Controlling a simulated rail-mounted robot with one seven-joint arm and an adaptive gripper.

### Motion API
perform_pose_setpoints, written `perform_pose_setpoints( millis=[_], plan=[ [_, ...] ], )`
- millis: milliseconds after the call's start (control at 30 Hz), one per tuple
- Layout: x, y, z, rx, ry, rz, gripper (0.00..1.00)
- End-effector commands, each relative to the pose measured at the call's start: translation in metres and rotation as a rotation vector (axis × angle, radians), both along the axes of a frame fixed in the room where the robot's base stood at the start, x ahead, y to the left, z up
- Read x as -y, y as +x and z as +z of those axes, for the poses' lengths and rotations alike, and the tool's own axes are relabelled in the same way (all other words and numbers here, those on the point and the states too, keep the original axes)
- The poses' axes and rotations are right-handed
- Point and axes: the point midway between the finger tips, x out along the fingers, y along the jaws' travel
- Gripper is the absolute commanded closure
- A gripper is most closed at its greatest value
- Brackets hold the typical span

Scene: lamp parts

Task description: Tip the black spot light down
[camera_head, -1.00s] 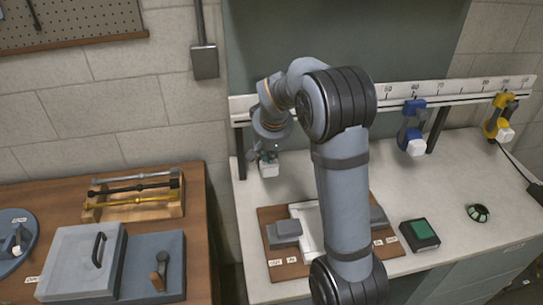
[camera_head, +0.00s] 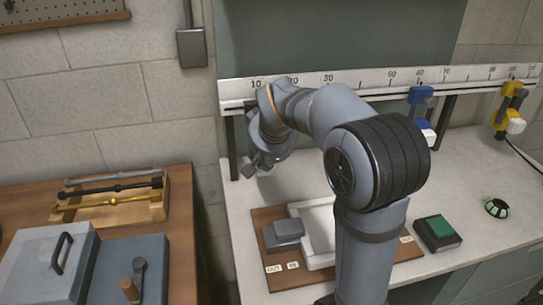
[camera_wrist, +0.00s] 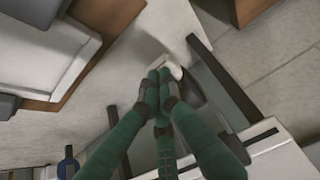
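In the wrist view the green fingers of my gripper (camera_wrist: 160,78) come together at their tips, with no clear gap between them. A white piece (camera_wrist: 174,68) shows just past the tips, and a dark body (camera_wrist: 190,92) lies close on their right; these look like the black spot light. I cannot tell whether the fingers touch it. In the head view my gripper (camera_head: 258,166) is low at the left end of the white scale rail (camera_head: 375,80), in front of the wall. There my wrist hides most of the spot light, so its tilt is unclear.
A blue spot light (camera_head: 421,112) and a yellow one (camera_head: 510,108) hang farther right on the rail. Below are a grey block (camera_head: 285,232), a white tray (camera_head: 318,236) and a green-topped box (camera_head: 437,232). A dark rail post (camera_wrist: 222,80) stands near my fingers.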

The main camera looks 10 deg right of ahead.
Motion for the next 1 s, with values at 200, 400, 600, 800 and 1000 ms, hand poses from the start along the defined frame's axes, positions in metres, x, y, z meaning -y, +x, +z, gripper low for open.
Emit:
perform_pose_setpoints(
  millis=[200,400,600,800,1000],
  plan=[
    [-0.0005,-0.0012,-0.0109,-0.001,0.0,0.0,1.0],
    [-0.0006,-0.0012,-0.014,-0.001,-0.001,0.001,1.0],
    [-0.0005,-0.0012,-0.0145,-0.001,-0.001,0.001,1.0],
    [-0.0004,-0.0013,-0.0142,-0.001,-0.001,0.001,1.0],
    [-0.0003,-0.0013,-0.0142,-0.001,-0.001,0.001,1.0]
  ],
)
